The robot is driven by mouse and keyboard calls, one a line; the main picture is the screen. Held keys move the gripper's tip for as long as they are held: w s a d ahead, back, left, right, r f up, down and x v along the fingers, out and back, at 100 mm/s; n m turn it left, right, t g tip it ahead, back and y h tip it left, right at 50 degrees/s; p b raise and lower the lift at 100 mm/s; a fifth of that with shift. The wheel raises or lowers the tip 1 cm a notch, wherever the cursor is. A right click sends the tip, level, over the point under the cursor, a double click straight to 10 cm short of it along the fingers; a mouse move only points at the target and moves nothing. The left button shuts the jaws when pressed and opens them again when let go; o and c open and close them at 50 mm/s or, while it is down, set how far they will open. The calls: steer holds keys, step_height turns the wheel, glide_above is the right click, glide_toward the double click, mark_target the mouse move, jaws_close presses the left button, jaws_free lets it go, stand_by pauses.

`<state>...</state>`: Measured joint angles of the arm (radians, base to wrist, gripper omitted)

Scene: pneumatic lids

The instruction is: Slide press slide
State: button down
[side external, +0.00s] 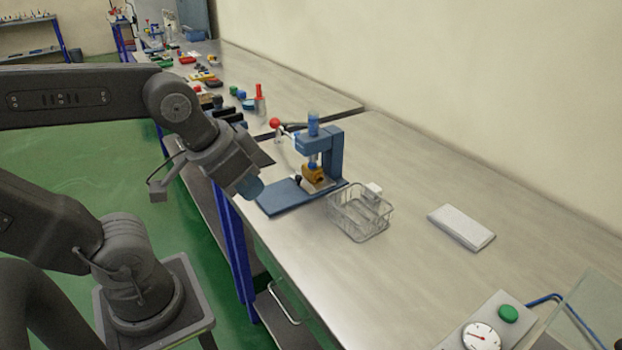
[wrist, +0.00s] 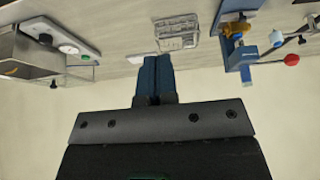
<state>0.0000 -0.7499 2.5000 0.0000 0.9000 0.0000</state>
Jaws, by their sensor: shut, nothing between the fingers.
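A blue press (side external: 332,155) stands on a flat blue base plate (side external: 283,197). Its lever ends in a red ball (side external: 275,123) on the left. A brass-coloured block (side external: 314,176) sits under the ram, with a small black knob (side external: 296,180) at its left. The wrist view shows the press (wrist: 240,55), its red ball (wrist: 292,59) and the brass-coloured block (wrist: 236,28) at upper right. My gripper (side external: 252,188) is in the air in front of the base plate in the side view. In the wrist view its blue fingers (wrist: 157,76) are together and empty.
A wire basket (side external: 360,214) stands right of the press, with a small white block (side external: 373,189) by its back edge. A white slab (side external: 461,227) lies further right. A gauge panel (side external: 482,338) with a green button is at front right. Several small items crowd the far bench.

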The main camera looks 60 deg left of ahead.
steer(key=c, duration=1.6)
jaws_free()
steer(key=shift+w+a+n, duration=0.15)
steer(key=shift+w+n, duration=0.05)
steer(key=shift+n, duration=0.2)
steer(key=o, duration=0.6)
steer(key=w+a+n, duration=0.1)
steer(key=n, duration=0.2)
steer(key=w+a+n, duration=0.1)
steer(key=w+n, duration=0.1)
steer(key=n, duration=0.2)
steer(key=w+a+n, duration=0.1)
steer(key=w+n, duration=0.1)
steer(key=n, duration=0.1)
steer(key=shift+w+a+r+n+g, duration=0.15)
steer(key=shift+w+a+n+g, duration=0.15)
steer(key=shift+a, duration=0.1)
steer(key=n, duration=2.5)
glide_above(298, 176)
steer(key=s, duration=0.6)
step_height(298, 176, down, 5)
steer(key=shift+g, duration=0.3)
steer(key=x, duration=1.3)
steer(key=shift+w+r, duration=0.2)
steer(key=shift+w, duration=0.05)
steer(key=shift+c, duration=0.5)
jaws_close()
